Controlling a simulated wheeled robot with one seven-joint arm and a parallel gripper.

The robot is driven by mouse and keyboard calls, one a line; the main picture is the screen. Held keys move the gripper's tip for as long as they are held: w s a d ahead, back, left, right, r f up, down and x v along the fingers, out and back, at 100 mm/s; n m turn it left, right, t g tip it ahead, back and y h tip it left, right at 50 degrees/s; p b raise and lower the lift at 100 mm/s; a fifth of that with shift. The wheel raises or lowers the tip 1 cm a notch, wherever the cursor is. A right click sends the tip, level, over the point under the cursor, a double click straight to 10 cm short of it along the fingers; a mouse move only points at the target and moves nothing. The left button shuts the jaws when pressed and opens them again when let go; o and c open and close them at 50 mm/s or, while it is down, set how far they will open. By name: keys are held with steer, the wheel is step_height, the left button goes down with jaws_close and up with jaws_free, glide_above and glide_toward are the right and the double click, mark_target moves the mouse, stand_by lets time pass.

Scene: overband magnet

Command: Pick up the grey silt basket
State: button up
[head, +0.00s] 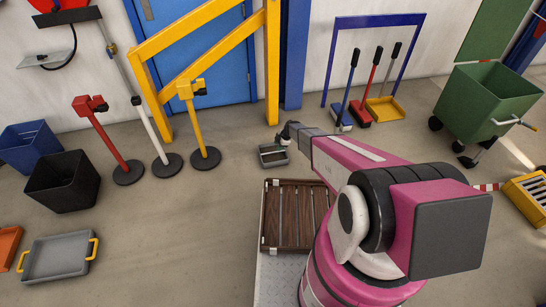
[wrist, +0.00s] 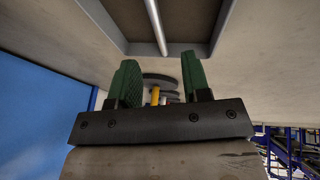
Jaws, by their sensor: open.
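The grey silt basket (head: 272,160) is a small open box standing on the floor, left of my arm's end. In the wrist view its rim (wrist: 165,49) and dark inside show at the top, with a pale bar handle (wrist: 156,22) running across the opening. My gripper (wrist: 160,78) is open, with two green fingers apart and nothing held between them. The bar lines up roughly with the gap between the fingers. In the head view my gripper (head: 285,133) is small, at the basket's far right edge; whether it touches cannot be told.
A slatted brown wooden crate (head: 270,215) lies nearer, on a metal plate. Red, white and yellow posts (head: 205,158) stand to the left, before a yellow frame (head: 272,70).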

mark_target(270, 158)
steer(key=x, duration=1)
steer(key=shift+w, duration=0.15)
steer(key=shift+r, duration=0.1)
steer(key=shift+c, duration=0.3)
jaws_close()
